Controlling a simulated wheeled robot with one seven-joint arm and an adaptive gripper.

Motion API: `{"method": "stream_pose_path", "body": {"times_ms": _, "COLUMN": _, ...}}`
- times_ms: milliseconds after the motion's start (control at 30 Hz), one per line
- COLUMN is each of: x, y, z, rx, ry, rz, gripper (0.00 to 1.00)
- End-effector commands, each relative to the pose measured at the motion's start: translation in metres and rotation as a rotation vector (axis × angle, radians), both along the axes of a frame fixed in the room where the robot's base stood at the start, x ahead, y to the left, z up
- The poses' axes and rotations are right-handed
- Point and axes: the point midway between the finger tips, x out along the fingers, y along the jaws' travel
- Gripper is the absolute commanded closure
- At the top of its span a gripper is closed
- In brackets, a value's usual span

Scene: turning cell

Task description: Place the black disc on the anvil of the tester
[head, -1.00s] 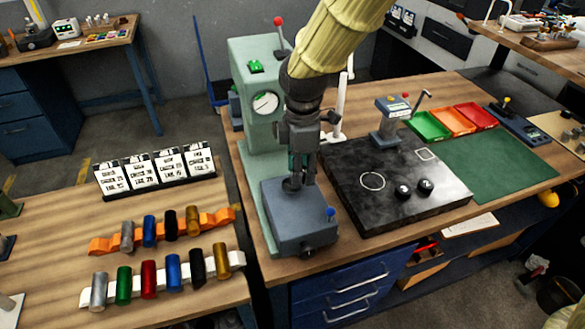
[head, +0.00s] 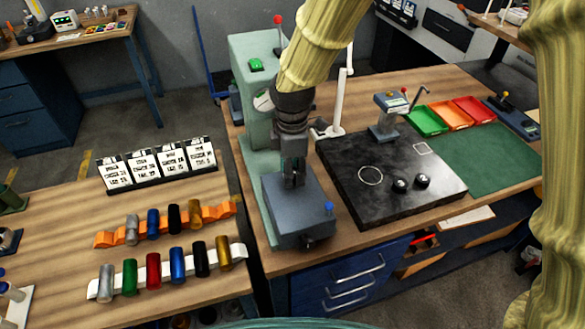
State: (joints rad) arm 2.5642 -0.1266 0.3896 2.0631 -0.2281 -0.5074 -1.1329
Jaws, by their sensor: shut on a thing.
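The tester (head: 255,140) is a pale green press with a red-knobbed lever and a dial, partly covered by my arm. A blue-grey block (head: 300,212) stands at its front. My gripper (head: 294,183) points down over the back part of this block, in front of the tester's column. It is shut on a small dark thing, which I take for the black disc; the fingers hide most of it. The anvil is hidden behind my gripper, and I cannot tell whether the disc touches it.
Green, orange and red trays (head: 428,121) lie behind a green mat (head: 485,160). Coloured cylinders lie on racks (head: 240,250) at the left.

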Motion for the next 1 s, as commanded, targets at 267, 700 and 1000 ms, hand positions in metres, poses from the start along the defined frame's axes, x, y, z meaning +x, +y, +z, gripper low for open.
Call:
{"method": "stream_pose_path", "body": {"times_ms": 267, "x": 0.000, "y": 0.000, "z": -0.003, "rx": 0.000, "ry": 0.000, "rz": 0.000, "gripper": 0.41}}
{"method": "stream_pose_path", "body": {"times_ms": 700, "x": 0.001, "y": 0.000, "z": 0.005, "rx": 0.001, "ry": -0.002, "rz": 0.000, "gripper": 0.41}}
{"method": "stream_pose_path", "body": {"times_ms": 1000, "x": 0.001, "y": 0.001, "z": 0.049, "rx": 0.003, "ry": -0.005, "rz": -0.001, "gripper": 0.41}}
